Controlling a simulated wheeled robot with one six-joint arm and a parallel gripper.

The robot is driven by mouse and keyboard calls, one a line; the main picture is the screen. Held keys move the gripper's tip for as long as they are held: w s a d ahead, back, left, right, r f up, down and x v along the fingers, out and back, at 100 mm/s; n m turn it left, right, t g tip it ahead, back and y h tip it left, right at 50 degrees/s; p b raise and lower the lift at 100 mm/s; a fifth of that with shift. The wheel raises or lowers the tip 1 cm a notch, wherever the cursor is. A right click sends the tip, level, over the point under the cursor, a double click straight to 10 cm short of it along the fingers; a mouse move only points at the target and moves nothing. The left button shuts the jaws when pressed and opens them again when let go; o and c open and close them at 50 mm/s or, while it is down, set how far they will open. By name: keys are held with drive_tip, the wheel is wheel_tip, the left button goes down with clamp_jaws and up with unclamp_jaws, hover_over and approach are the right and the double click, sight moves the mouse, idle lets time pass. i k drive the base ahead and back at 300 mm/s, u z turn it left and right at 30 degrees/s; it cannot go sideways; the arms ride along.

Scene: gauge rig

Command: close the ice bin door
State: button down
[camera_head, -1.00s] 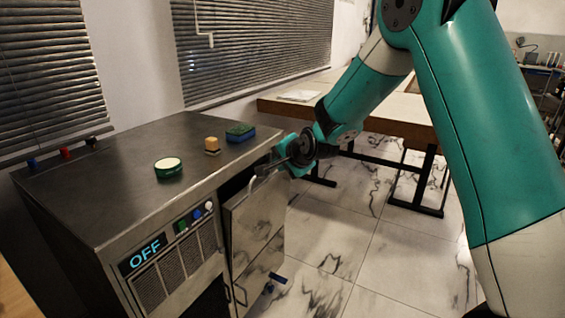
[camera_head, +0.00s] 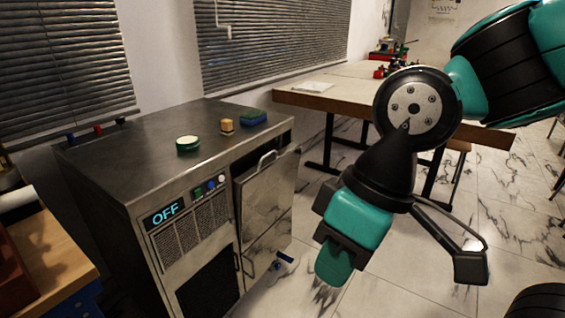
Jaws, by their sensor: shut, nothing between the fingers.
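The ice bin door (camera_head: 268,208) is the upper metal panel on the right side of the steel ice machine's front. It has a bar handle (camera_head: 263,160) near its top. A dark gap shows between its top edge and the machine's top, so it looks ajar; how far is hard to tell. My gripper (camera_head: 333,270) hangs to the right of the door, pointing down, in front of the tiled floor. It looks shut and empty, with visible space in the picture between it and the door.
The ice machine (camera_head: 150,150) carries a green round tin (camera_head: 187,144), a yellow block (camera_head: 227,126) and a blue-green sponge (camera_head: 253,118) on top. Its display reads OFF. A wooden table (camera_head: 310,98) stands behind. Marble floor is open right of the machine.

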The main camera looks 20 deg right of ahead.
sight(265, 192)
drive_tip(key=u, duration=0.05)
drive_tip(key=k, duration=0.9)
drive_tip(key=z, duration=0.7)
drive_tip(key=i, duration=1.35)
drive_tip(key=u, duration=0.85)
drive_tip(key=i, duration=0.45)
drive_tip(key=u, duration=0.35)
